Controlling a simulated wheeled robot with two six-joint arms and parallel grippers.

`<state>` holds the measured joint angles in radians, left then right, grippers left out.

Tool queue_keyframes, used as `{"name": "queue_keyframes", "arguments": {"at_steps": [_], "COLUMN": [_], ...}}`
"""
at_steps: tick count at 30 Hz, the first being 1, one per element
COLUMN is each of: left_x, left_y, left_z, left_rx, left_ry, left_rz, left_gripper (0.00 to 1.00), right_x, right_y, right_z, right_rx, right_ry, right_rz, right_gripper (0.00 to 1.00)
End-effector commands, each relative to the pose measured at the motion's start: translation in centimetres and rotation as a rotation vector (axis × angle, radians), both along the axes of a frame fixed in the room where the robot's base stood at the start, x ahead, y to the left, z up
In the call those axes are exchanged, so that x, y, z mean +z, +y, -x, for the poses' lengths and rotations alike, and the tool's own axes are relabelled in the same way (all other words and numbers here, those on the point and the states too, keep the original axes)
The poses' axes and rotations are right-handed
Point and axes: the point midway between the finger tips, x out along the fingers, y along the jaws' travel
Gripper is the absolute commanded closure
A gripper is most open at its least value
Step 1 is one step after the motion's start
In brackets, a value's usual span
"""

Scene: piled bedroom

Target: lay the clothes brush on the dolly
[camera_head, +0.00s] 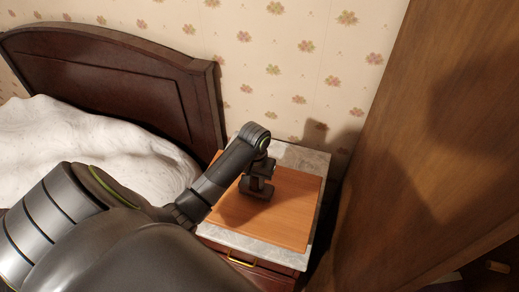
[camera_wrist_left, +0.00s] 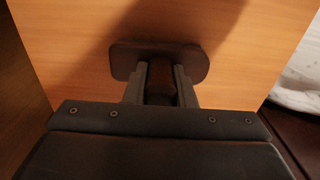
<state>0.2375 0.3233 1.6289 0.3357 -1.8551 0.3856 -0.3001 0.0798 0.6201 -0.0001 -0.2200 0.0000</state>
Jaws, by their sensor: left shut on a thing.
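My left gripper (camera_head: 259,178) reaches over a bedside cabinet and points down at a flat orange-brown wooden board, which looks like the dolly (camera_head: 288,222); no wheels show. The gripper is shut on a dark brown clothes brush (camera_head: 254,190). In the left wrist view the brush (camera_wrist_left: 194,62) has a rounded wide part beyond the fingers (camera_wrist_left: 160,82) and a narrow part between them. The board (camera_wrist_left: 75,30) fills the background there. The brush is at or just above the board; I cannot tell whether they touch. My right gripper is out of view.
The board lies on the grey marble top of the bedside cabinet (camera_head: 262,247). A bed with a dark wooden headboard (camera_head: 120,75) and white bedding (camera_head: 85,140) is at left. A tall wooden wardrobe side (camera_head: 430,150) stands close at right. The board's right part is clear.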

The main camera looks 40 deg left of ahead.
Motion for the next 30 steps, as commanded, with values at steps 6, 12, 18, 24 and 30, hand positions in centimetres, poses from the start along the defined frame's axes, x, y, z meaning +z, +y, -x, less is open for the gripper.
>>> {"name": "queue_keyframes", "arguments": {"at_steps": [6,12,18,24,30], "left_x": [-0.26,-0.41,-0.4,-0.4,-0.42], "left_y": [-0.01,0.01,-0.01,-0.01,0.0], "left_z": [0.0,-0.02,-0.01,0.0,0.01], "left_rx": [0.0,0.0,0.0,0.0,0.0], "left_ry": [0.0,-0.001,0.0,0.0,0.001], "left_rz": [0.0,0.0,0.0,0.0,0.0], "left_gripper": [1.0,1.0,0.62,0.51,0.51], "right_x": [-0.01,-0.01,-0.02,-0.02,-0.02], "right_y": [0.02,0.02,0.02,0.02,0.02], "right_z": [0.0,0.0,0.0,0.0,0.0], "right_rx": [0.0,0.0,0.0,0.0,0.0], "right_ry": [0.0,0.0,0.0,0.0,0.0], "right_rz": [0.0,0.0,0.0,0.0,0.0], "right_gripper": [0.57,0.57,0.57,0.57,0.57]}}
